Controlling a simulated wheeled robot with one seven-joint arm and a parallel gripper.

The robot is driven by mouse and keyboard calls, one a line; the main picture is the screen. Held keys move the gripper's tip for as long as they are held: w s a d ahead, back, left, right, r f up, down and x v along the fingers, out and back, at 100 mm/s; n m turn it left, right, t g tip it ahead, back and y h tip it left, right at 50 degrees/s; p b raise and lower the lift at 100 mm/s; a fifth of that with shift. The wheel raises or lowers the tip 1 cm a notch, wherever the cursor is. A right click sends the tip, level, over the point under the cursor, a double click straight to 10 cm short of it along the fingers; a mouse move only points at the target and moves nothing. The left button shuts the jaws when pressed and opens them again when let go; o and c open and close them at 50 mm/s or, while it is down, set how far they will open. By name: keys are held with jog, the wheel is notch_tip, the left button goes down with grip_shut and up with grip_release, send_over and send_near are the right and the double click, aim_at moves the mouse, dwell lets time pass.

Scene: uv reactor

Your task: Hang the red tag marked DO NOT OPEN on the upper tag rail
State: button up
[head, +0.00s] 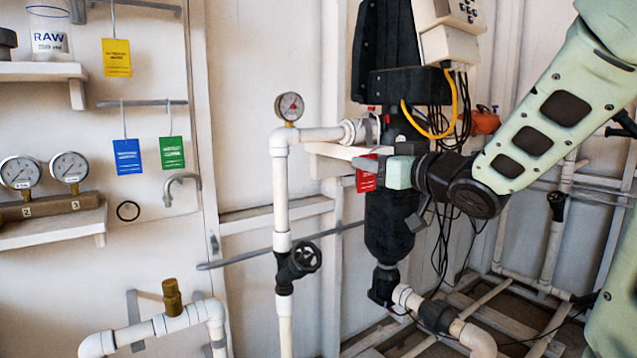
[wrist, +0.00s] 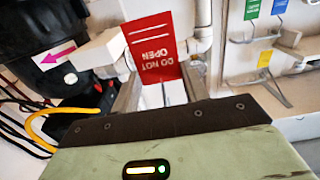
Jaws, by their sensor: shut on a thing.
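The red tag (head: 366,174) is by my gripper (head: 380,160) in the head view, in front of the black reactor column. In the wrist view the red tag (wrist: 152,48) shows its DO NOT OPEN print upside down. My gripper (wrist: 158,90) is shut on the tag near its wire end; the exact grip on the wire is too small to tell. The upper tag rail (head: 150,6) is on the left wall panel at the top edge of the head view. A yellow tag (head: 117,58) hangs from it on a wire.
A lower rail (head: 150,103) holds a blue tag (head: 127,156) and a green tag (head: 172,152). A white pipe (head: 281,200) with a gauge (head: 289,106) and black valve (head: 298,260) stands between my gripper and the panel. A shelf (head: 40,71) with a RAW container juts out left.

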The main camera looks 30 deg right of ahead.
aim_at(367, 156)
jog(key=w+p, duration=0.1)
jog(key=p, duration=0.1)
jog(key=w+p, duration=0.4)
jog(key=p, duration=0.1)
jog(key=shift+a+r, duration=0.1)
jog(key=shift+r, duration=0.3)
jog(key=w+p, duration=0.2)
jog(key=p, duration=0.8)
jog(key=shift+w+p, duration=0.1)
jog(key=shift+p, duration=0.45)
jog(key=w+f+p, duration=0.1)
jog(key=w+f, duration=0.3)
jog(key=w, duration=0.6)
jog(key=shift+w+a, duration=0.15)
jog(key=shift+a, duration=0.05)
